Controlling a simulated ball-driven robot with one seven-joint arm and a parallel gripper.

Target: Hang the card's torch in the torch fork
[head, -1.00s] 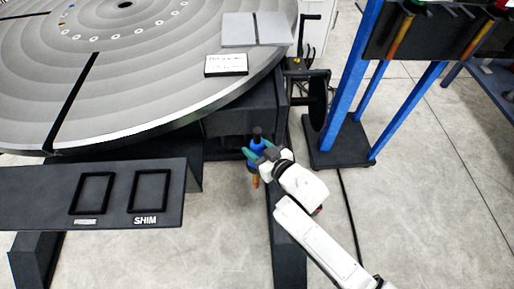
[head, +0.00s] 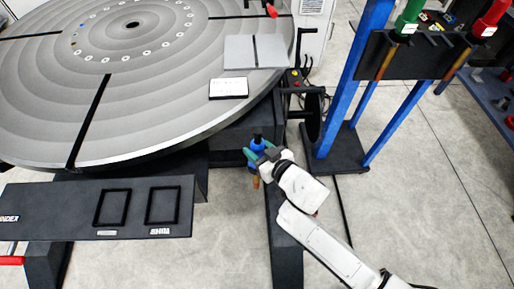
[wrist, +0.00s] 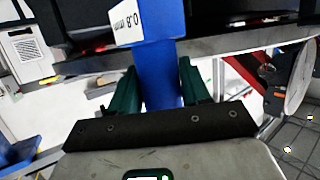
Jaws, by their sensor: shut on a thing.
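My gripper (head: 258,156) is shut on a blue torch (head: 257,143) with a black top and a copper-coloured lower end. The torch fork (head: 415,57) is a dark slotted bar on blue posts at the upper right. A green torch (head: 408,20) and a red torch (head: 487,22) hang in it, with bare slots between them. The card (head: 228,88) lies on the round table's edge; its writing is too small to read. My gripper is left of and below the fork.
The large round grey table (head: 150,120) fills the upper left, with a handwheel (head: 314,113) beside it. A dark shelf (head: 60,212) with two square frames is at lower left. A blue bench (head: 490,100) is at far right. Floor right of my arm is clear.

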